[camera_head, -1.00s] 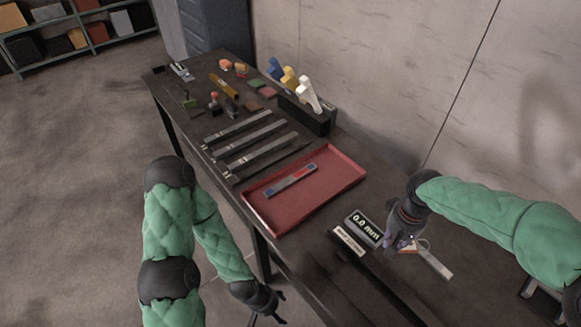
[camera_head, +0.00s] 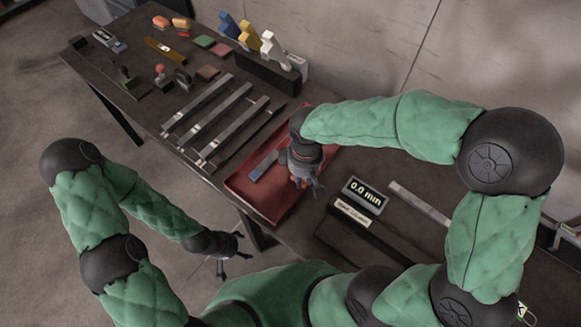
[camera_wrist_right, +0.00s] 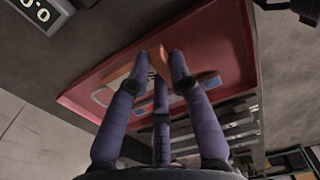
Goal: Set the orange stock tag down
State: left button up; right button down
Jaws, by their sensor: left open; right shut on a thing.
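My right gripper (camera_head: 306,188) is over the red tray (camera_head: 240,184) in the head view. In the right wrist view its fingers (camera_wrist_right: 163,62) are closed on the orange stock tag (camera_wrist_right: 138,67), with the red tray (camera_wrist_right: 215,45) behind. I cannot tell whether the tag touches the tray. The tag is not clearly visible in the head view, where the hand hides part of the tray. My left gripper (camera_head: 220,268) is open and empty, off the table's front edge.
A display block (camera_head: 365,195) and a dark conveyor-like rail (camera_head: 350,232) stand right of the tray. A grey bar (camera_head: 418,203) lies beyond them. Several long bars (camera_head: 233,130) lie left of the tray. Coloured upright pieces (camera_head: 270,46) stand at the back.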

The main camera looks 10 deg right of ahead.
jog(key=w, duration=0.1)
jog(key=w+f, duration=0.2)
jog(key=w, duration=0.1)
jog(key=shift+a+b, duration=0.1)
jog(key=shift+b, duration=0.3)
jog(key=w+f, duration=0.2)
jog(key=w+f+b, duration=0.1)
jog(key=w+f, duration=0.1)
jog(key=f, duration=0.1)
jog(key=shift+a+b, duration=0.1)
jog(key=shift+b, duration=0.2)
jog(key=shift+w+f+b, duration=0.2)
jog(key=shift+f+b, duration=0.2)
jog(key=shift+f, duration=0.5)
jog(key=shift+w+f+b, duration=0.15)
jog(key=shift+f+b, duration=0.2)
jog(key=shift+f, duration=0.55)
jog(key=shift+f, duration=0.1)
jog(key=c, duration=1.5)
grip_release()
jog(key=shift+f, duration=0.1)
jog(key=o, duration=0.4)
